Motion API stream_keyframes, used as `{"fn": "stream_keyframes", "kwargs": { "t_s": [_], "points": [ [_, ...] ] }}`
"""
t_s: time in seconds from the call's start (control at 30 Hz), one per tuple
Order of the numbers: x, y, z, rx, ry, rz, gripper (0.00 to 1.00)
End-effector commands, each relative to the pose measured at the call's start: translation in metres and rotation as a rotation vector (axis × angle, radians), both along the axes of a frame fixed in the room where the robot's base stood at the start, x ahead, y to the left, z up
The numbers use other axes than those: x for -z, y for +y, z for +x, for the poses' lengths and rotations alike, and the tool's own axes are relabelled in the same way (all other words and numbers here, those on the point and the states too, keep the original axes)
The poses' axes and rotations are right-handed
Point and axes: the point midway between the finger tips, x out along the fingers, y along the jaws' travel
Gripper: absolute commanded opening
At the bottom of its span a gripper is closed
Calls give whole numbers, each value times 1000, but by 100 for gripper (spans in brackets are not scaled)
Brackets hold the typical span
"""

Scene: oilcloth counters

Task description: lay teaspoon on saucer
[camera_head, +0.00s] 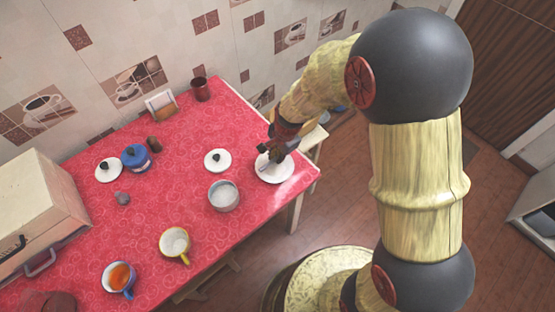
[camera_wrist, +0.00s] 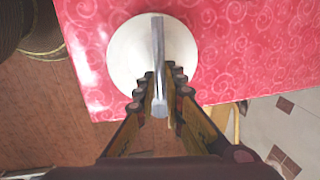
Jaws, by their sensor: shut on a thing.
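The white saucer (camera_head: 278,176) lies on the red cloth near the table's right corner; it also shows in the wrist view (camera_wrist: 122,52). My gripper (camera_head: 274,154) is over the saucer's far side. In the wrist view my gripper (camera_wrist: 160,88) is shut on the grey metal teaspoon (camera_wrist: 158,45). The teaspoon runs lengthwise between the fingers, with its far part over the saucer. I cannot tell whether the teaspoon touches the saucer. In the head view the teaspoon is too small and too covered by the gripper to make out clearly.
A grey pot (camera_head: 223,196) and a white lid (camera_head: 217,160) stand left of the saucer. A yellow-handled cup (camera_head: 174,243), a cup of orange liquid (camera_head: 119,279), a blue pot (camera_head: 136,157) and a beige box (camera_head: 35,213) are farther left. The table edge is close to the saucer.

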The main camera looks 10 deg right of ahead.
Motion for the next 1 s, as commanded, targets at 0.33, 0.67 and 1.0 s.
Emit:
{"fn": "stream_keyframes", "kwargs": {
  "t_s": [0.33,0.67,1.0],
  "points": [
    [15,0,0,0,0,0,0],
    [24,0,0,0,0,0,0],
    [27,0,0,0,0,0,16]
  ]
}}
